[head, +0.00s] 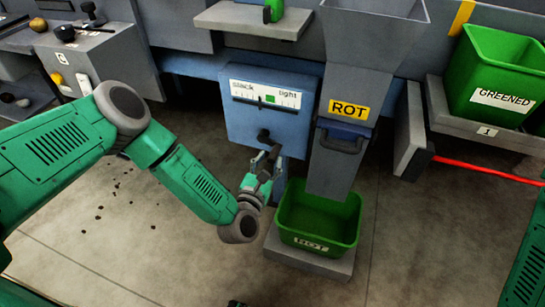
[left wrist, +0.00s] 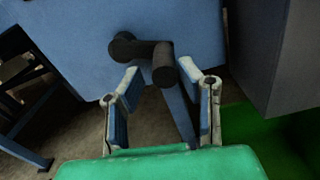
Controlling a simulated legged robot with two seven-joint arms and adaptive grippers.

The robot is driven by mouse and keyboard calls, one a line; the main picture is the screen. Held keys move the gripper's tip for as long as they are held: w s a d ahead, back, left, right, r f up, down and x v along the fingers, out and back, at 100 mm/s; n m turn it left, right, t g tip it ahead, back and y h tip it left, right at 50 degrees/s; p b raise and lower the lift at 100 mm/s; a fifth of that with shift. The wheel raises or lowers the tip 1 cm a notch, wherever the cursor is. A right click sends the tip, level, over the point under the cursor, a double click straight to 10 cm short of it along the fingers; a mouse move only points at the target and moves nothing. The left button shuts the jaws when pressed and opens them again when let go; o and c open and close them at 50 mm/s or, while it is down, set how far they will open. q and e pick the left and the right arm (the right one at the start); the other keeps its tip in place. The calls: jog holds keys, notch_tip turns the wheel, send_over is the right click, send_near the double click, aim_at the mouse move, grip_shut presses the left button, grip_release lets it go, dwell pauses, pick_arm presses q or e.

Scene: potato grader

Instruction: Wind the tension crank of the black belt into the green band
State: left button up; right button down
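A blue tension box (head: 240,125) carries a white gauge (head: 245,96) marked from slack to tight. Its green band (head: 284,99) lies right of the middle, and a dark pointer (head: 260,102) stands at or just left of the band. The black crank (head: 264,136) is on the box's front below the gauge. In the left wrist view the crank arm (left wrist: 140,48) runs right from its hub to a round handle (left wrist: 163,68). My left gripper (head: 262,164), also in the left wrist view (left wrist: 160,82), is open, with its fingers either side of the handle. My right gripper is not in view.
A grey ROT chute (head: 345,140) stands right of the box, above a green ROT bin (head: 318,222) on a grey base. A green GREENED bin (head: 500,75) is at the far right. Dark crumbs lie on the open floor at the left.

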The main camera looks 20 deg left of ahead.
aim_at(276, 154)
pick_arm(q)
jog(key=shift+w+a, duration=0.1)
jog(key=shift+w, duration=0.7)
jog(key=shift+w+d, duration=0.2)
jog(key=shift+w, duration=0.15)
jog(key=shift+w+d+r, duration=0.15)
jog(key=shift+w+d, duration=0.15)
jog(key=shift+d, duration=0.15)
jog(key=shift+a, duration=0.35)
grip_shut()
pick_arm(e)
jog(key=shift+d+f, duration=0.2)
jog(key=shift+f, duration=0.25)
pick_arm(q)
jog(key=shift+d+b, duration=0.1)
jog(key=shift+b, duration=0.2)
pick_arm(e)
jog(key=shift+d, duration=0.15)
